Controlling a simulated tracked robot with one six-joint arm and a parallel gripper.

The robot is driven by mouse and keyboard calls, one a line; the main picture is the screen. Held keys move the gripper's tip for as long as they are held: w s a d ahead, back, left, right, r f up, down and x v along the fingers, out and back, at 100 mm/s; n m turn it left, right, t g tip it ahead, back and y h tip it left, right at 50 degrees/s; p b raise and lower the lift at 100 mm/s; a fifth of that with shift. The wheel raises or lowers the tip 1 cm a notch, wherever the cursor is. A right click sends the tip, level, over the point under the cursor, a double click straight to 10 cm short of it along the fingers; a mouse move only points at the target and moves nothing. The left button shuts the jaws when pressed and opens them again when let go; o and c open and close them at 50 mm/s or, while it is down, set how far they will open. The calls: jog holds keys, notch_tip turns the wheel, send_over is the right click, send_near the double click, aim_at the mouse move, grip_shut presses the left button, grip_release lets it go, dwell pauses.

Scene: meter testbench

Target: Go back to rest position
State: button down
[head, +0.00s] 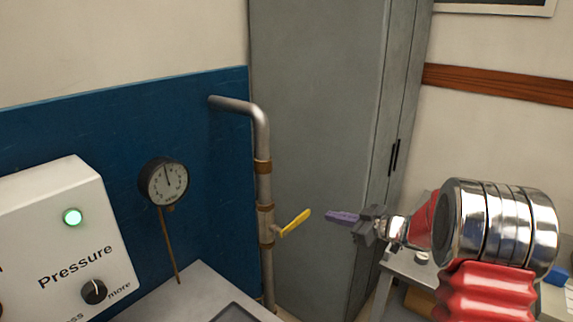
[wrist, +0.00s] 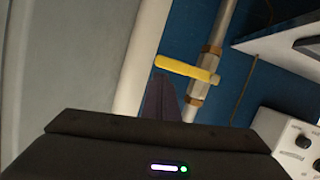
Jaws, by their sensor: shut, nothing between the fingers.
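My gripper (head: 343,217) has purple fingers and is shut with nothing in it. In the head view it points left, a short way right of the yellow valve handle (head: 294,222) and apart from it. The handle sits on a grey vertical pipe (head: 264,185) and sticks out up and to the right. In the wrist view the purple fingertips (wrist: 160,92) show just below the yellow handle (wrist: 187,69). My red and chrome arm fills the lower right of the head view.
A tall grey cabinet (head: 315,120) stands behind the pipe. A round gauge (head: 165,183) and a white pressure box (head: 65,220) with a lit green lamp and black knob (head: 94,291) are at left. A grey table (head: 398,268) is partly behind my arm.

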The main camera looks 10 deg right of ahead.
jog(key=d+f+m+h, duration=0.45)
jog(key=d+h, duration=0.35)
jog(key=d, duration=0.3)
jog(key=s+d+r+m+g+h, duration=0.1)
jog(key=s+d+m+g+h, duration=0.3)
jog(key=s, duration=0.7)
jog(key=s+a+r+m+g, duration=0.1)
jog(key=s+a+r+g, duration=0.1)
jog(key=s+a, duration=0.6)
jog(key=s+a+r+m+g, duration=0.2)
jog(key=s+a, duration=0.2)
jog(key=s, duration=0.8)
jog(key=s+a+r+n+t+y, duration=0.1)
jog(key=s+a+r+t+y, duration=0.1)
jog(key=s+a+r, duration=0.5)
jog(key=s+a, duration=0.2)
jog(key=a, duration=0.1)
jog(key=shift+s+a, duration=0.25)
jog(key=shift+a, duration=0.1)
